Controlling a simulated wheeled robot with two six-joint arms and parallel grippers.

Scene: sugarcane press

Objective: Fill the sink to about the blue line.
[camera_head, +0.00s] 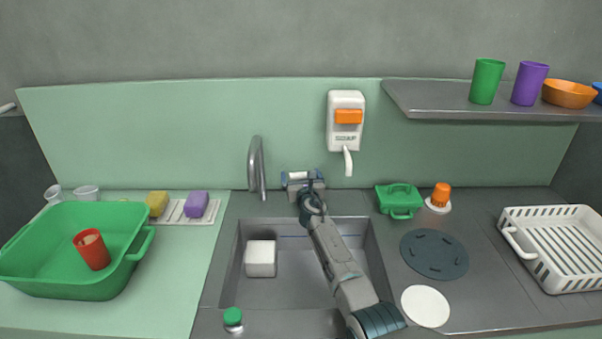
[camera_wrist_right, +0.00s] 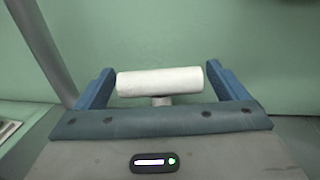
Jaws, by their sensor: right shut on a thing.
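The grey sink (camera_head: 290,290) is in the middle of the counter in the head view. A short blue line (camera_head: 294,237) shows on its back wall, partly hidden by my right arm. I see no clear water surface in it. The curved metal tap (camera_head: 257,168) stands behind the sink. My right gripper (camera_head: 303,178) is to the right of the tap, shut on a white tap handle (camera_head: 297,175). In the right wrist view, the white handle (camera_wrist_right: 158,82) lies crosswise on a short stem between the blue fingers. My left gripper is not in view.
A white block (camera_head: 260,258) sits in the sink's left part. A green-topped item (camera_head: 233,317) is at its front edge. A green basin (camera_head: 60,285) with a red cup (camera_head: 92,250) stands left. A white rack (camera_head: 555,250) is right. A dispenser (camera_head: 346,120) hangs above.

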